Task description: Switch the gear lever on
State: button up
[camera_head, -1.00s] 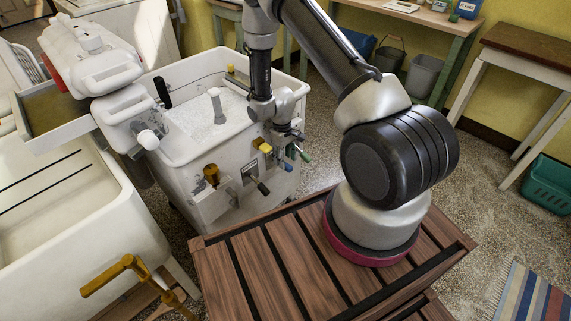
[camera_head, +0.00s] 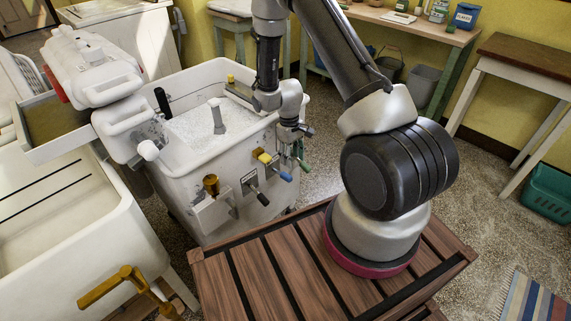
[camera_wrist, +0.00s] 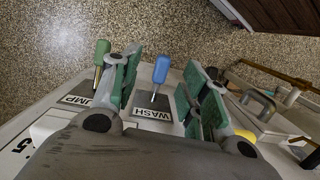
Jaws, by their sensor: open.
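The wringer washer (camera_head: 175,205) has several levers on its front panel. A lever with a blue handle (camera_head: 285,177) stands beside a WASH label; the blue handle also shows in the wrist view (camera_wrist: 161,69). A lever with a green handle (camera_head: 302,163) stands to its right, by a partly hidden label ending in UMP. I see no label reading gear. My gripper (camera_head: 292,142) is at these levers. In the wrist view its open fingers (camera_wrist: 160,88) stand on either side of the blue handle, with gaps. The green handle (camera_wrist: 102,50) is outside the left finger.
A yellow handle (camera_head: 264,157), a black-handled lever (camera_head: 262,198) and a brass part (camera_head: 211,185) stick out left of the blue one. The wringer head (camera_head: 95,75) overhangs the tub's left side. A white sink (camera_head: 60,230) is at left. Speckled floor (camera_head: 490,215) lies open at right.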

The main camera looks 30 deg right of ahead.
aim_at(287, 175)
jog(key=s+d+f+t, duration=0.2)
jog(key=s+f, duration=0.2)
jog(key=s, duration=0.2)
jog(key=w+a+f+t, duration=0.1)
jog(key=w+f, duration=0.1)
jog(key=w+a+f+t+y, duration=0.1)
jog(key=w+f, duration=0.1)
jog(key=w+a+f+t+y, duration=0.1)
jog(key=w+f, duration=0.1)
jog(key=w, duration=0.1)
jog(key=shift+a+t, duration=0.35)
jog(key=shift+t, duration=0.05)
grip_shut()
